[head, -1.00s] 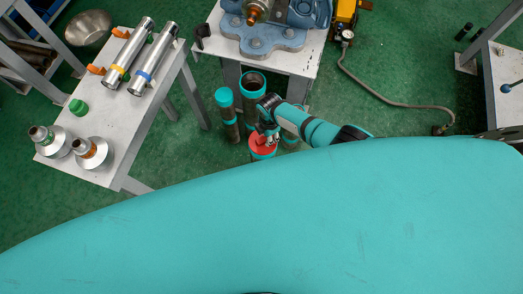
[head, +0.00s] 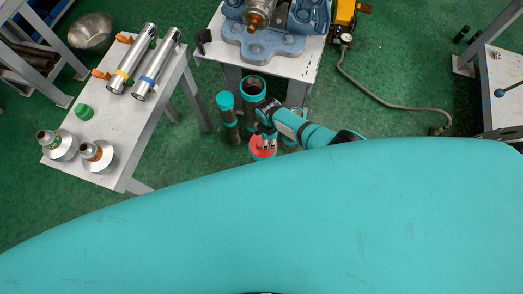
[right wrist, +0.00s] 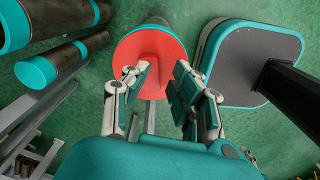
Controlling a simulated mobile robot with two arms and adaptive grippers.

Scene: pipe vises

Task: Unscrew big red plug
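The big red plug (head: 259,153) tops an upright pipe in the middle of the head view. It is a wide red disc in the right wrist view (right wrist: 150,45), in front of my fingers. My right gripper (head: 268,146) is over the plug in the head view. In the right wrist view (right wrist: 158,85) its two fingers are spread apart with nothing between them but the plug's near part behind. Whether the fingertips touch the plug I cannot tell. My left gripper shows in neither view.
Teal-capped pipes (head: 227,110) stand close beside the plug. A vise (head: 262,40) sits on a white table behind. A left table (head: 118,120) holds chrome cylinders, a green cap (head: 84,111) and cone-shaped fittings. A grey hose (head: 385,98) lies on the green floor.

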